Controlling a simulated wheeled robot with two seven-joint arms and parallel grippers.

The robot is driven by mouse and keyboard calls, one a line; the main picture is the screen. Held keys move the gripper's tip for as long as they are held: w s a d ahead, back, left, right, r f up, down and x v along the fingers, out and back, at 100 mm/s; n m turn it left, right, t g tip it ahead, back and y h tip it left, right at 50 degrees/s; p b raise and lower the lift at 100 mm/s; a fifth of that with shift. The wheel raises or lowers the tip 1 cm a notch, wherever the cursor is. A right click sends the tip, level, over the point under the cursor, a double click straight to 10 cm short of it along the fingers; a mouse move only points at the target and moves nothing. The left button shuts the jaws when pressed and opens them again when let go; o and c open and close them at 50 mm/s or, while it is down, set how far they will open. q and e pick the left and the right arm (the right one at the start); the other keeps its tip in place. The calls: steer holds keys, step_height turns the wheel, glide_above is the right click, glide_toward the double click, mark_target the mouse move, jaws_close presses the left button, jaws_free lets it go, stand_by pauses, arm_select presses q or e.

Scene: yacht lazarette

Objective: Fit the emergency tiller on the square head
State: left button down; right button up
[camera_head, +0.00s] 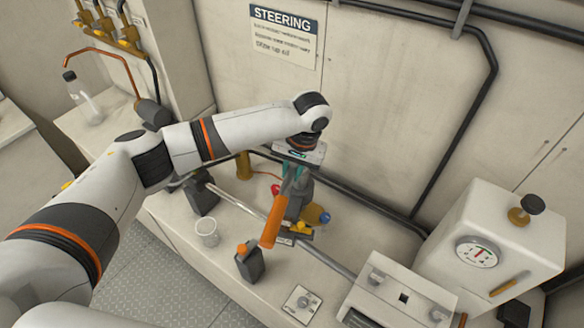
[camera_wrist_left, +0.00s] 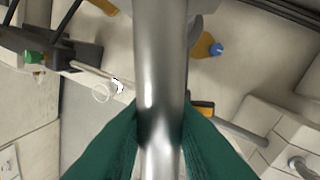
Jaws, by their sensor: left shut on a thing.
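My left gripper (camera_head: 292,178) points down over the bench in the head view. Its green fingers (camera_wrist_left: 160,135) are shut on the emergency tiller, a smooth silver tube (camera_wrist_left: 160,70) running up the wrist view. In the head view its orange grip (camera_head: 270,228) slants down toward the camera, above the bench. The rest of the tiller is mostly hidden by my gripper and the dark parts behind it. I cannot pick out the square head with certainty, nor tell whether the tiller touches it. My right gripper is not in view.
A silver rod (camera_head: 235,207) crosses the bench from a black bracket (camera_head: 201,197). A white gauge box (camera_head: 520,235) stands right. A blue-capped amber bottle (camera_wrist_left: 203,46) lies near the tube.

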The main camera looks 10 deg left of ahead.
arm_select(q)
steer(key=shift+f+p, duration=0.1)
steer(key=shift+p, duration=0.3)
stand_by(0.3)
steer(key=shift+f, duration=1.05)
stand_by(0.6)
steer(key=shift+f+b, duration=0.55)
steer(key=shift+f, duration=0.6)
stand_by(0.7)
steer(key=c, duration=1.2)
jaws_free()
steer(key=shift+o, duration=0.2)
